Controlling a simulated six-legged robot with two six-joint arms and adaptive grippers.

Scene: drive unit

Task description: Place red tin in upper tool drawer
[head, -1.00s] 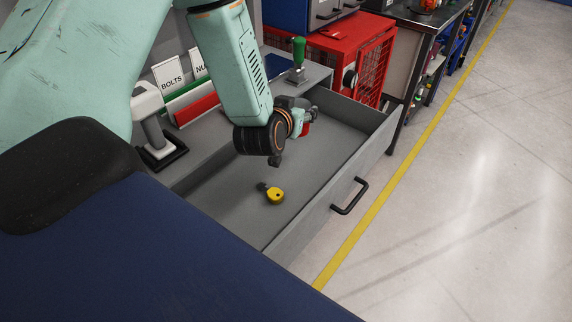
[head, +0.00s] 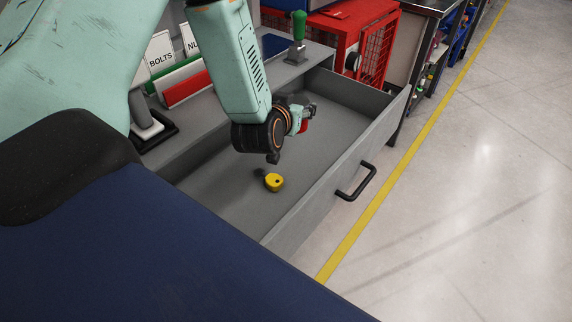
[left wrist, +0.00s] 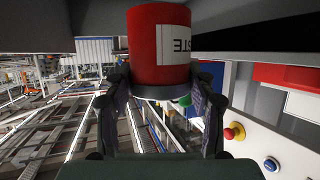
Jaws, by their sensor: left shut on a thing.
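The red tin (left wrist: 160,45), with a white label and a grey rim, stands between the fingers of my left gripper (left wrist: 162,95) in the left wrist view. My left gripper (head: 303,117) is shut on it. In the head view only a small red part of the tin (head: 304,127) shows beside the gripper; the wrist hides the rest. The grey drawer (head: 225,190) is pulled open, and the gripper and tin appear over its far part. I cannot tell whether the tin touches the drawer floor. My right gripper is not in view.
A yellow object (head: 274,182) lies on the drawer floor, nearer than the gripper. The drawer has a black handle (head: 356,182). A green-handled tool (head: 298,30) stands on the worktop behind it. A red cage (head: 375,45) stands beyond. Much of the drawer floor is clear.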

